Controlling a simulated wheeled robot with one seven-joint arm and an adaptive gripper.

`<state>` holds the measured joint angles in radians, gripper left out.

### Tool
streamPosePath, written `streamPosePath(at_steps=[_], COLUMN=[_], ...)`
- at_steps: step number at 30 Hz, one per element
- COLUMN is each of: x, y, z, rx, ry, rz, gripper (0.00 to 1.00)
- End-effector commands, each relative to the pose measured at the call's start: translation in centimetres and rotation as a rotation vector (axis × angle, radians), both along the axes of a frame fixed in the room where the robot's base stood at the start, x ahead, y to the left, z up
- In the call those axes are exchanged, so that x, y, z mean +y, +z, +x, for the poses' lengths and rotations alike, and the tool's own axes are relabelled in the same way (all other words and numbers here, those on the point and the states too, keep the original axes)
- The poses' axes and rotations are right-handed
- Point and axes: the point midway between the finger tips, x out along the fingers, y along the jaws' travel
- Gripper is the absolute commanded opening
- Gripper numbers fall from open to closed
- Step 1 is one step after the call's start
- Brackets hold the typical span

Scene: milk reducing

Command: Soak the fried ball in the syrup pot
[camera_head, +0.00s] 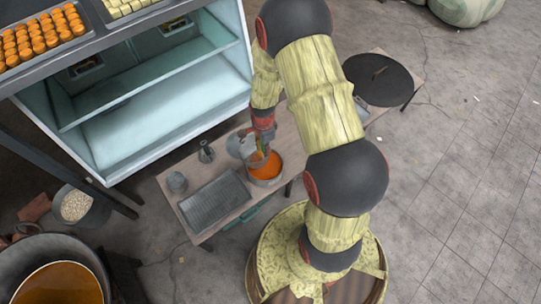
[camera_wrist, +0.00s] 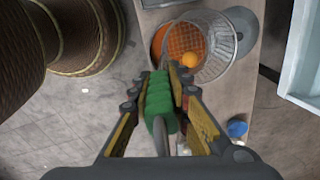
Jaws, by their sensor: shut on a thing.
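My gripper (camera_wrist: 160,105) is shut on the green handle (camera_wrist: 160,92) of a wire-mesh strainer (camera_wrist: 234,45). The fried ball (camera_wrist: 189,60) is a small orange ball that shows within the strainer's rim in the wrist view. The mesh and ball lie over the orange syrup (camera_wrist: 158,42). I cannot tell how deep the ball sits. In the head view, the syrup pot (camera_head: 267,180) is a round metal pot of orange syrup on the small table. My gripper (camera_head: 262,140) is at the pot's far side, partly hiding it. The ball is not clear there.
A ridged tray (camera_head: 214,200), a metal jug (camera_head: 206,152) and a small grey can (camera_head: 177,182) share the table. A glass display case (camera_head: 160,105) stands behind. A dark round pan (camera_head: 382,80) is on the right; a large vessel (camera_head: 60,285) is lower left.

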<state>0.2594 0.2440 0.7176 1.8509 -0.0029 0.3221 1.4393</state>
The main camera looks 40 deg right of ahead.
Motion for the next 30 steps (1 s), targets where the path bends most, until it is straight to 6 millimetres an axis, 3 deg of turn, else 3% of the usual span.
streamPosePath(at_steps=[3,9,17,30], x=[-0.8,-1.4,-1.5,-1.5], y=[-1.6,-2.7,-4.3,-9.0], z=[-1.1,-1.9,-2.1,-2.0], rx=[-0.002,-0.005,-0.004,-0.005], ry=[-0.157,-0.297,-0.316,-0.314], rz=[0.001,0.001,0.002,0.001], gripper=[0.0,0.0,0.0,0.0])
